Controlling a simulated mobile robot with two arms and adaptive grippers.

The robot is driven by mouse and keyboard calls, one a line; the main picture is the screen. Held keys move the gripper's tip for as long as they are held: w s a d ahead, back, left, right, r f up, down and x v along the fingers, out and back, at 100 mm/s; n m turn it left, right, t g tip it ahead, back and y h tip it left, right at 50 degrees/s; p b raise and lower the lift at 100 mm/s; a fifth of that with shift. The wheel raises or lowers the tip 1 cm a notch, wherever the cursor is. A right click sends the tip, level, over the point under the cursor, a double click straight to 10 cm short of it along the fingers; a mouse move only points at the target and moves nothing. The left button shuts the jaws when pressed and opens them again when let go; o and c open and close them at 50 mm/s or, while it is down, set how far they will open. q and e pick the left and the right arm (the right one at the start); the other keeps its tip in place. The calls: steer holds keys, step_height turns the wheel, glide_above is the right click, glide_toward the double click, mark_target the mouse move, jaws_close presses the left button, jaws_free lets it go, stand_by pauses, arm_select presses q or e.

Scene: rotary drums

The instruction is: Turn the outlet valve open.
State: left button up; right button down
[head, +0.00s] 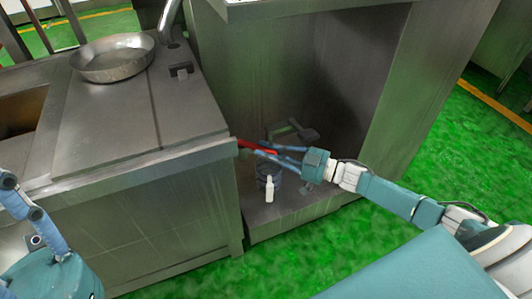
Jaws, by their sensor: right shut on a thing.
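A red handle (256,147), likely the outlet valve's lever, sticks out near the corner of the steel counter, in front of the open bay. Its pivot and the valve body are hidden. My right gripper (270,150) reaches in from the right with its blue fingers closed around the red handle. At the lower left edge, blue jointed links on a teal body, which look like my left gripper (36,218), are partly cut off. Whether they are open or shut does not show.
The steel counter (95,120) at left carries a metal pan (112,58). The open bay holds a white bottle (269,188), a dark round container behind it, and a dark flat object (292,131). The bay's side panel (425,90) stands at right. The green floor is clear around it.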

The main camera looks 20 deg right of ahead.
steer(key=shift+w+r, duration=0.15)
steer(key=shift+r, duration=0.2)
steer(key=c, duration=1.9)
jaws_free()
steer(key=shift+o, duration=1.1)
steer(key=shift+a+f, duration=0.1)
steer(key=shift+f, duration=0.1)
steer(key=shift+s+d, duration=0.2)
steer(key=shift+s, duration=0.05)
steer(key=v, duration=1.1)
steer(key=shift+d, duration=0.2)
steer(key=shift+s, duration=0.1)
